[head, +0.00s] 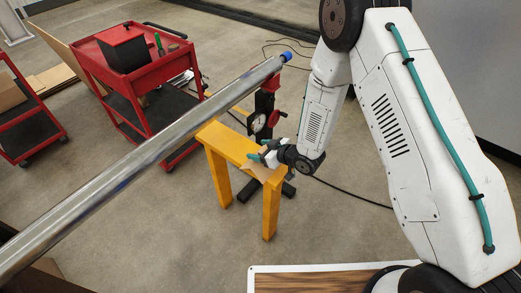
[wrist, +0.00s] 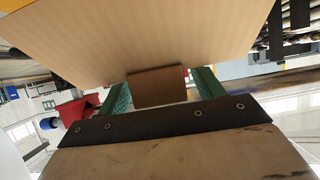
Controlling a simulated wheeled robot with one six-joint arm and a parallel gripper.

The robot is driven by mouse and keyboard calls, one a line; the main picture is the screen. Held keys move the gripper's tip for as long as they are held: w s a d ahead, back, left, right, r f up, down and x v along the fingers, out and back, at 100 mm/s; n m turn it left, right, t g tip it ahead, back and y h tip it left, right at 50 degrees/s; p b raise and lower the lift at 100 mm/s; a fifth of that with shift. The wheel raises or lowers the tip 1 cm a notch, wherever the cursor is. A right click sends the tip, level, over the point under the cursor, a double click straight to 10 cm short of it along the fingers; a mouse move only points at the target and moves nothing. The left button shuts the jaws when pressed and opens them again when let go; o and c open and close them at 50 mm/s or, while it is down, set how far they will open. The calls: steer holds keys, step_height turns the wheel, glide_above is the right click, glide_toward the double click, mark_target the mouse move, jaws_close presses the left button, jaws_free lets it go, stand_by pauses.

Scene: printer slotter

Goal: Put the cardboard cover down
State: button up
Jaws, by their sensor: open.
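The cardboard cover (head: 258,172) shows as a small tan piece at the right end of the yellow stand (head: 228,142) in the head view, partly hidden by my gripper (head: 264,156). In the wrist view the cover (wrist: 150,35) fills the upper middle as a wide tan sheet. A darker brown tab (wrist: 158,88) shows below its edge, between the green fingers of my gripper (wrist: 163,90). The fingers are open, one on each side of the tab. I cannot tell whether either finger touches it, or whether the cover rests fully on the stand.
A long metal tube (head: 150,155) with a blue end crosses the head view. A dark stand with a dial gauge (head: 258,122) is just behind the yellow stand. A red cart (head: 150,78) with a black box stands at the back left. The floor in front is clear.

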steer(key=v, duration=1.2)
steer(key=d+r+m+h, duration=0.4)
steer(key=d+r+h, duration=0.5)
steer(key=d+r, duration=0.8)
steer(key=s+d+r+m+g+h, duration=0.2)
steer(key=s+r+m+g, duration=0.15)
steer(key=s+r, duration=0.9)
steer(key=s+a+r+m+g+y, duration=0.1)
steer(key=s+r+m+g, duration=0.2)
steer(key=s, duration=1.3)
steer(key=shift+r, duration=0.85)
steer(key=shift+a, duration=0.1)
